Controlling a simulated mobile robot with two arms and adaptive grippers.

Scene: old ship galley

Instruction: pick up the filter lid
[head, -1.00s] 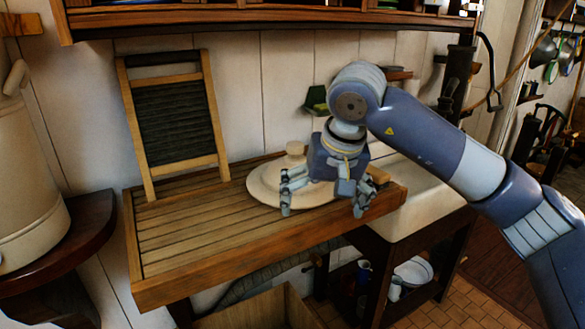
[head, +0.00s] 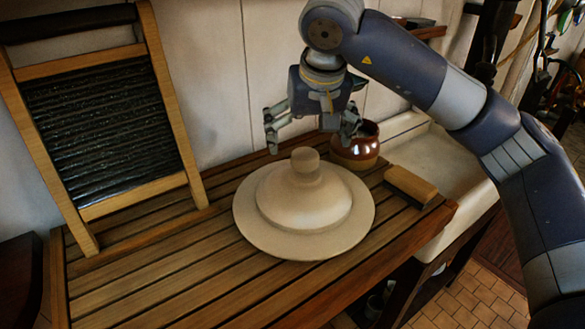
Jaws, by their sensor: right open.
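The filter lid (head: 305,209) is a pale cream, round, wide-rimmed lid with a raised dome and a knob on top. It lies knob up on the slatted wooden draining board (head: 160,288). My right gripper (head: 311,143) is open and empty, its fingers pointing down. In the picture it shows just above and behind the lid's knob, with the knob in plain view. I cannot tell its exact height over the board. My left gripper is out of view.
A brown glazed pot (head: 357,148) stands just behind the lid to the right. A wooden brush or block (head: 410,186) lies at the board's right end, by the pale sink (head: 447,165). A washboard (head: 104,130) leans on the wall at left. The front-left slats are clear.

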